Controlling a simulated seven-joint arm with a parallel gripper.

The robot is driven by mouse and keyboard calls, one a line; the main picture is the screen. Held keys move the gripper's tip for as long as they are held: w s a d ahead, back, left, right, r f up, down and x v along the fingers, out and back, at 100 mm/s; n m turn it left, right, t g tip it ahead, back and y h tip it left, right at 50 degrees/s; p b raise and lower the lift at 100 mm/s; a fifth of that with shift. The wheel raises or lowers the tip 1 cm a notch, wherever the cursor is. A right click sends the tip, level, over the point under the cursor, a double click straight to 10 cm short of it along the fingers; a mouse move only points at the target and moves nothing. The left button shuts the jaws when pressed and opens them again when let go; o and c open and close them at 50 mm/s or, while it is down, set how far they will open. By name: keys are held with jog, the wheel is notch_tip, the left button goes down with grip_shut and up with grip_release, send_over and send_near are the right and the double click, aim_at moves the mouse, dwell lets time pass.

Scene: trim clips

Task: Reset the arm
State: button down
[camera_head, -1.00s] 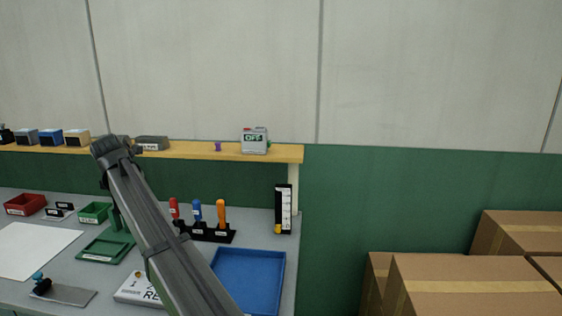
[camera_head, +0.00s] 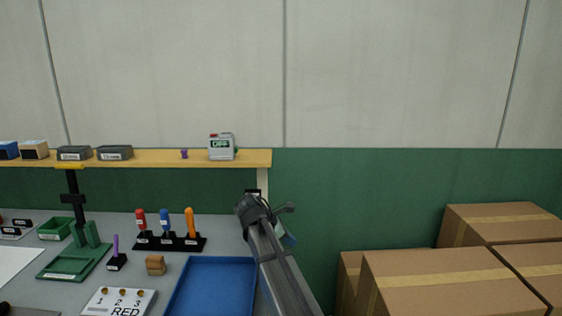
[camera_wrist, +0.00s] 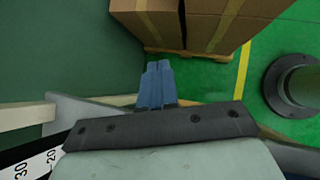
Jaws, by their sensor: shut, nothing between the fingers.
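My gripper (camera_wrist: 158,68) shows in the wrist view with its two blue fingers together and nothing between them. It points away from the bench, over the green floor near the cardboard boxes. In the head view my arm reaches up from the bottom, right of the blue tray (camera_head: 212,284), at the bench's right end. The fingers are hard to make out there, mostly hidden behind the wrist.
Cardboard boxes (camera_head: 440,283) stand on the right. On the bench are a rack (camera_head: 170,243) with red, blue and orange tools, a green fixture (camera_head: 74,262) and a numbered white board (camera_head: 119,302). A yellow shelf (camera_head: 140,158) holds several bins and a box marked OFF (camera_head: 221,147).

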jog(key=s+d+f+m+g, duration=0.1)
jog(key=s+d+f+m, duration=0.2)
jog(key=d+f, duration=0.45)
jog(key=s+d+f+m+g+y, duration=0.1)
jog(key=s+d+f+m, duration=0.1)
jog(key=s+f, duration=0.6)
jog(key=s+d+f+m+g, duration=0.2)
jog(key=s+d+f, duration=0.1)
jog(key=f, duration=0.8)
jog(key=s+d+f+m+g+y, duration=0.1)
jog(key=s+d+f+m, duration=0.15)
jog(key=s+f, duration=0.55)
jog(key=s+f+m+g+y, duration=0.2)
jog(key=s+f+m, duration=0.3)
jog(key=s+f, duration=0.4)
jog(key=s+f+m+g+y, duration=0.3)
jog(key=s+f+m, duration=0.3)
jog(key=s, duration=1.7)
notch_tip(320, 180, down, 4)
jog(key=shift+a+f, duration=0.15)
jog(key=shift+a, duration=0.15)
jog(key=shift+m, duration=0.25)
